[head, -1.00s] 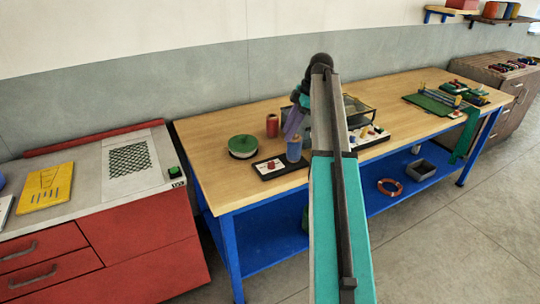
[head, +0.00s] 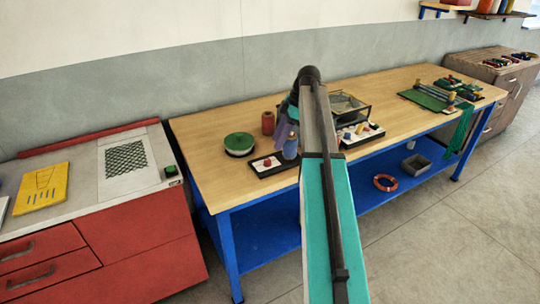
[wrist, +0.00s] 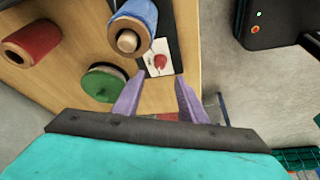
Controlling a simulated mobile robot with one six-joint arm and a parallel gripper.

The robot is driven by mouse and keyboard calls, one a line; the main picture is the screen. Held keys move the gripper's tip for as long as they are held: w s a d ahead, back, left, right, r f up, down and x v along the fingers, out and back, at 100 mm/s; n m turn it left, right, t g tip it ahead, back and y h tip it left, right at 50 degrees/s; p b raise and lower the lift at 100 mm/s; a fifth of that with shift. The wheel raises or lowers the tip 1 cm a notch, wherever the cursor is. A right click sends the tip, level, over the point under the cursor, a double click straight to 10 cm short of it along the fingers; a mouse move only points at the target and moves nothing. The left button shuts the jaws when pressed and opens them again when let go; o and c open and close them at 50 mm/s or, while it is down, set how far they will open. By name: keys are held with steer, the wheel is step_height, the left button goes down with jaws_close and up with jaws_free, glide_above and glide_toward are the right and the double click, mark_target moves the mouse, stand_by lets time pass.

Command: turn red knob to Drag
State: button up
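The red knob (head: 267,162) sits on a white plate in a dark frame near the front edge of the wooden bench. In the wrist view the red knob (wrist: 160,62) shows just beyond the fingertips. Its pointing direction and any lettering are too small to read. My gripper (wrist: 161,79) is open, with its two purple fingers apart and nothing between them. In the head view my gripper (head: 284,128) is above the bench, largely hidden by my arm, and appears apart from the knob.
A blue spool (head: 290,148) stands right beside the knob's plate. A red spool (head: 268,123) and a green round object (head: 239,144) are close by on the bench (head: 205,165). A wire-frame box (head: 350,108) and a panel with small coloured parts (head: 361,134) lie to the right.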

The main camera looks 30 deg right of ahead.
mark_target(268, 159)
steer(key=shift+p+x, duration=0.8)
steer(key=shift+x, duration=3.55)
jaws_close()
